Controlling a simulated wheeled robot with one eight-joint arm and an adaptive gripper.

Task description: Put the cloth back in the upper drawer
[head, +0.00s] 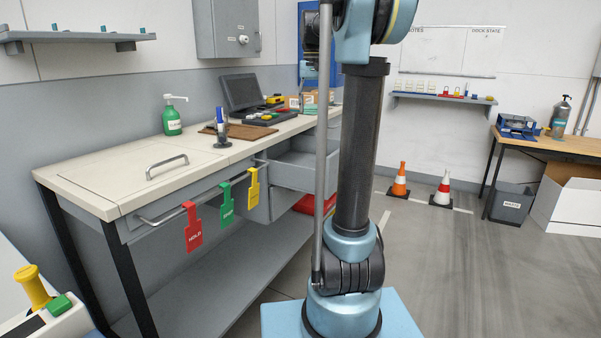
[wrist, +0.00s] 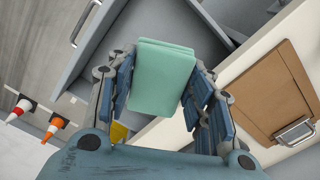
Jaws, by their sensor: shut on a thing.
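The cloth (wrist: 166,62) is a folded mint-green pad in the middle of the wrist view. My gripper (wrist: 160,92) is shut on it, with blue fingers on both sides. The upper drawer (head: 303,170) stands pulled out of the workbench in the head view. In the wrist view the grey drawer (wrist: 97,52) with its bar handle lies beyond the cloth, at upper left. The cloth appears above or near the drawer; the height gap cannot be told. It hides part of the drawer. My gripper and the cloth do not show in the head view.
The worktop (head: 118,180) carries a green pump bottle (head: 172,120), a brown board (head: 236,131) and a monitor (head: 241,92). Red, green and yellow tags (head: 226,203) hang from a front rail. A red bin (head: 306,204) sits below the drawer. Cones (head: 399,181) stand on open floor.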

